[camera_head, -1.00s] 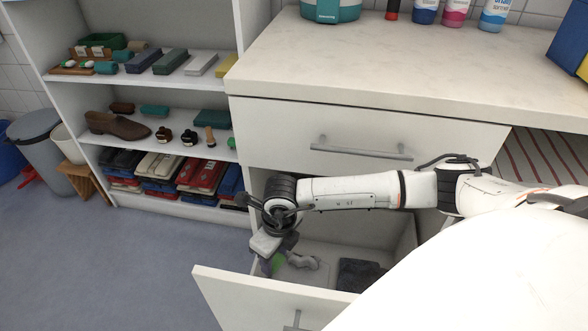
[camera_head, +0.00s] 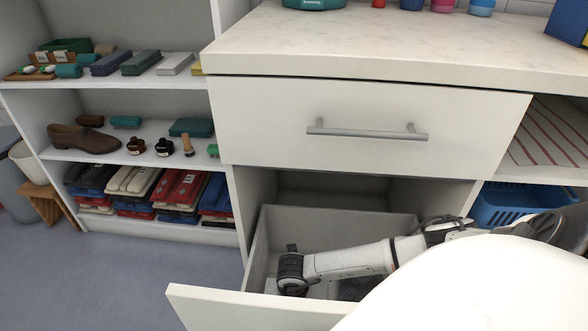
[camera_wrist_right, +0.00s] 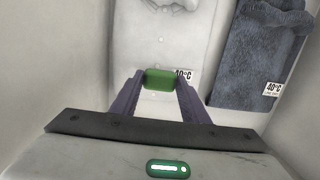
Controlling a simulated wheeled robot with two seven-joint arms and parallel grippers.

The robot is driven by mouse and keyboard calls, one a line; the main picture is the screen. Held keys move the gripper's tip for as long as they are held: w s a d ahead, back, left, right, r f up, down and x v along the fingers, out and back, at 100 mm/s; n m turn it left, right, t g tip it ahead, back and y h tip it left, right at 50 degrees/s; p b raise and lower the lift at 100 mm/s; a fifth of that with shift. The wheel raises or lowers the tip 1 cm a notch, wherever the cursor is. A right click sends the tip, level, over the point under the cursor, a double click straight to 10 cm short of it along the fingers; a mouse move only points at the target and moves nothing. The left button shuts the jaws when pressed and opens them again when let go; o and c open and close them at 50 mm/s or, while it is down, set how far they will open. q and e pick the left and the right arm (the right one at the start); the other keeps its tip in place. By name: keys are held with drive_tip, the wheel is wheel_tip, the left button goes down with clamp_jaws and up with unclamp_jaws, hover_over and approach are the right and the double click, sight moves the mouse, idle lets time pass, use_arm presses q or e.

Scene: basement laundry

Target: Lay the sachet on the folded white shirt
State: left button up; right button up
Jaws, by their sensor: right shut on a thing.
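My right gripper (camera_wrist_right: 159,82) is shut on the small green sachet (camera_wrist_right: 160,77), held between the two fingertips. In the right wrist view, the folded white shirt (camera_wrist_right: 160,30) lies flat beyond the sachet, with a 40°C label at its near edge. The sachet shows over the shirt's near part; whether it touches the cloth I cannot tell. In the head view my right arm reaches down into the open drawer (camera_head: 330,222), and the gripper and sachet are hidden behind the drawer front. My left gripper is not in view.
A folded blue-grey towel (camera_wrist_right: 258,55) lies to the right of the shirt in the drawer. The drawer walls stand close around my gripper. A closed drawer (camera_head: 370,105) and the countertop (camera_head: 390,40) are above. A blue basket (camera_head: 510,203) is at the right.

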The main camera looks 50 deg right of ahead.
wheel_tip(320, 180, down, 3)
drive_tip(key=shift+f+b, duration=0.2)
drive_tip(key=shift+b, duration=0.7)
drive_tip(key=shift+f, duration=0.35)
drive_tip(key=shift+r, duration=0.15)
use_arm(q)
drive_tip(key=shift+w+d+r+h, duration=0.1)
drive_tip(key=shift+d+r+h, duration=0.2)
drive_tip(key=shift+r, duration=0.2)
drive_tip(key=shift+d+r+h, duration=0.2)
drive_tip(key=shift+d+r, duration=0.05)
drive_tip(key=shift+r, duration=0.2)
use_arm(e)
drive_tip(key=o, duration=1)
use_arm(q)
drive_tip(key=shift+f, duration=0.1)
